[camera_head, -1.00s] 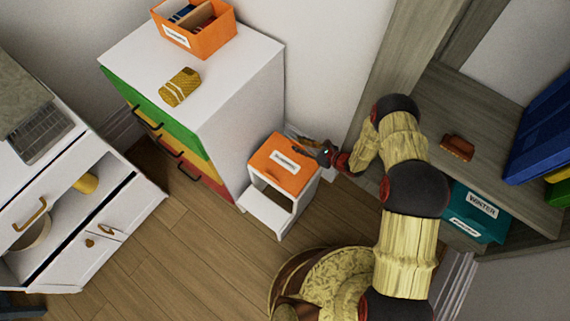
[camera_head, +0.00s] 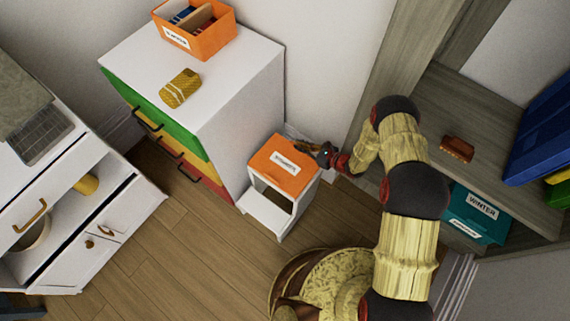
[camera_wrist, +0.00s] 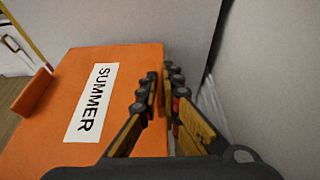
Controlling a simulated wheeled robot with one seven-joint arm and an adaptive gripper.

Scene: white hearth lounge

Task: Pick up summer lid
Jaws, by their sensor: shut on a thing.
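The summer lid (camera_head: 281,167) is a flat orange panel with a white label. It lies on top of a small white step stool (camera_head: 266,213) beside the drawer cabinet. In the wrist view the lid (camera_wrist: 50,128) fills the left and middle, its label reads SUMMER, and a raised orange tab (camera_wrist: 33,92) shows at its left side. My gripper (camera_head: 300,138) is at the lid's back right edge. In the wrist view my gripper (camera_wrist: 166,88) is shut on that edge, with its fingers close together. The exact contact is hidden by the fingers.
A white cabinet (camera_head: 240,90) with green, yellow and red drawers stands left of the stool. An orange bin (camera_head: 205,40) and a yellow patterned item (camera_head: 180,88) are on it. A wooden shelf (camera_head: 425,110) with a teal WINTER box (camera_head: 478,212) is to the right. The wall is close behind.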

